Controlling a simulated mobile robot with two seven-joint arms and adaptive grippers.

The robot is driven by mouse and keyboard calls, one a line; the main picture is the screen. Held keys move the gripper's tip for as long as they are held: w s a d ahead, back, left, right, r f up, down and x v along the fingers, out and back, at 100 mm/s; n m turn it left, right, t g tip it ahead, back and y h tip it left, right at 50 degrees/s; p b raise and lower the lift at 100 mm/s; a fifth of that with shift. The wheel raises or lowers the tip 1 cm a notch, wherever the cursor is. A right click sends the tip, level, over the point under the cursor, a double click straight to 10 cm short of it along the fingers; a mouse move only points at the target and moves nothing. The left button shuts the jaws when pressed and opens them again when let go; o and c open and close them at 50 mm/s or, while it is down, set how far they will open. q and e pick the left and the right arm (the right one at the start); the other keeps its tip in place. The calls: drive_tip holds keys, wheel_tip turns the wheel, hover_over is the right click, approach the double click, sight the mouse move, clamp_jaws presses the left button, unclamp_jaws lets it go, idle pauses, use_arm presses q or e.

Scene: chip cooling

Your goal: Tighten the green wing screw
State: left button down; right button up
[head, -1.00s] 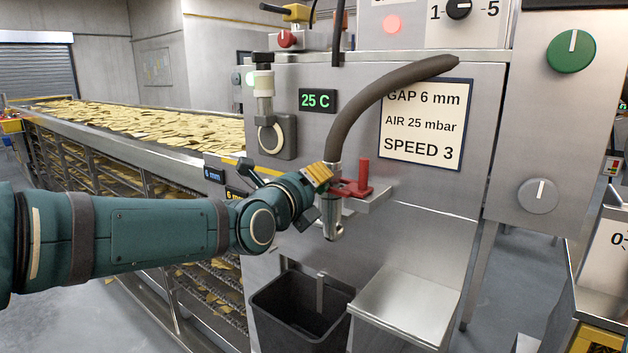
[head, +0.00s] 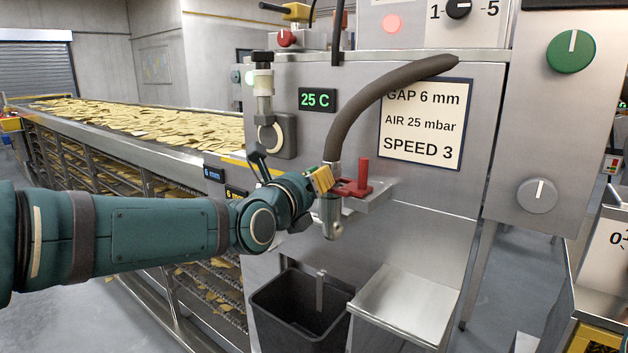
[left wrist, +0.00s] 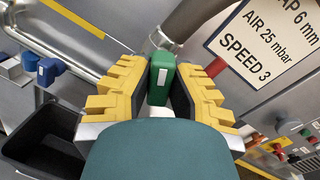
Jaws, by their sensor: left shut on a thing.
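The green wing screw (left wrist: 161,72) shows in the left wrist view as a green block with a white mark, between my yellow finger pads. My left gripper (left wrist: 158,88) is shut on it. In the head view my left gripper (head: 320,179) is at the lower end of the dark hose (head: 374,98), beside a red clamp handle (head: 362,178). The wing screw is hidden there by the fingers. A metal nozzle (head: 332,218) hangs just below. My right gripper is not in view.
A black bin (head: 290,318) and a metal shelf (head: 405,303) stand below the nozzle. The conveyor (head: 130,142) bearing chips runs back to the left. A sign (head: 424,123) reads GAP 6 mm, AIR 25 mbar, SPEED 3. A blue handle (left wrist: 45,68) shows in the left wrist view.

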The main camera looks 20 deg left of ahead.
use_arm(q)
drive_tip(key=c, duration=0.9)
unclamp_jaws()
drive_tip(key=shift+o, duration=0.2)
drive_tip(key=v, duration=1.2)
